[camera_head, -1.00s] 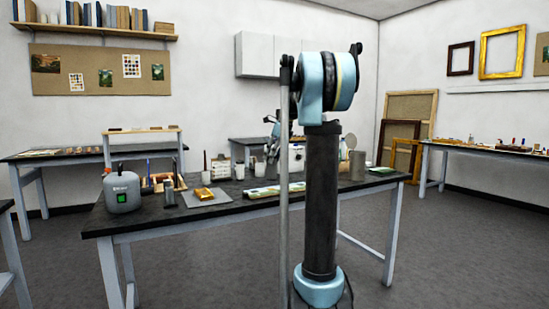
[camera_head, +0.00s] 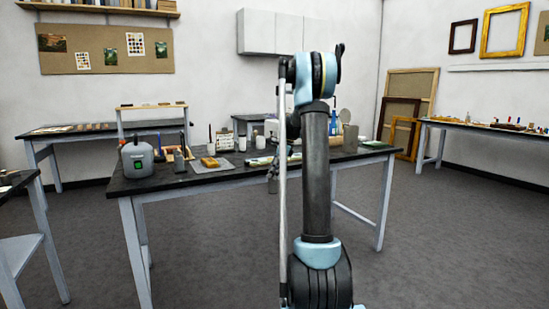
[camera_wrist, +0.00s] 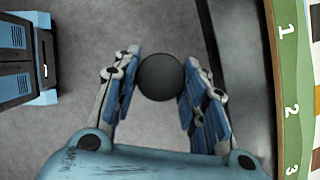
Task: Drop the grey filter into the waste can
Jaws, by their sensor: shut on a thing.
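My gripper (camera_wrist: 160,80) is shut on a round, dark grey thing (camera_wrist: 160,77) in the wrist view, which I take for the grey filter. One finger presses on each side of it, and bare floor shows below. In the head view my gripper is small and partly hidden by my arm, near the front edge of the bench. No waste can shows clearly.
The dark-topped bench (camera_head: 215,181) holds a grey canister (camera_head: 137,159), a gilt piece (camera_head: 210,163) on a grey sheet and several jars. A numbered strip (camera_wrist: 291,80) lies at the right of the wrist view. Grey floor (camera_head: 420,240) is free at the right.

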